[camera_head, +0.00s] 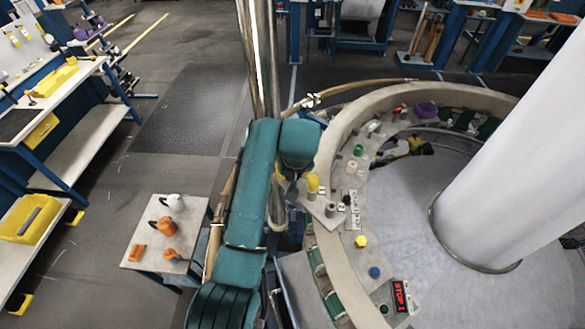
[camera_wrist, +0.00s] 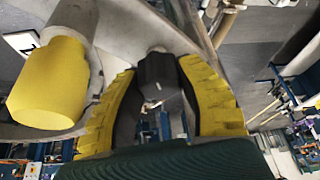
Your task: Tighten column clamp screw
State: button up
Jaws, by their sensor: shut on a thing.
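In the wrist view, the dark clamp screw head (camera_wrist: 160,78) sticks out from the grey column plate (camera_wrist: 135,28). My gripper (camera_wrist: 158,80) has its two yellow ribbed fingers on either side of the screw head and is shut on it. A large yellow cap (camera_wrist: 48,85) stands close to the left finger on the same grey part. In the head view, the fingers and the screw are mostly hidden behind my teal arm, beside the loom ring. A yellow-topped knob (camera_head: 313,183) shows there just right of my arm's end. Whether the screw is tight cannot be told.
The grey loom ring (camera_head: 335,150) curves around a thick white column (camera_head: 510,150). Coloured buttons and a red STOP display (camera_head: 400,297) sit on its inner side. A small table (camera_head: 145,262) with orange and white items stands left. Open floor lies behind it.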

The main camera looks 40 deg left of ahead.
jog(key=m, duration=0.2)
jog(key=m+t+h, duration=0.1)
jog(key=m, duration=0.1)
jog(key=shift+s+f+m+h, duration=0.1)
jog(key=shift+f+m+h, duration=0.1)
jog(key=shift+m+h, duration=0.1)
jog(key=m, duration=0.2)
jog(key=m+h, duration=0.1)
jog(key=m, duration=0.1)
jog(key=shift+m+t+h, duration=0.3)
jog(key=m+h+b, duration=0.1)
jog(key=m, duration=0.2)
jog(key=shift+f+m, duration=0.15)
jog(key=shift+m, duration=0.15)
jog(key=shift+m+g+h+b, duration=0.4)
jog(key=shift+m+h+b, duration=0.6)
jog(key=shift+m+b, duration=0.85)
jog(key=shift+m+p, duration=0.3)
jog(key=shift+m, duration=0.25)
jog(key=o, duration=1.2)
jog(key=shift+r, duration=0.2)
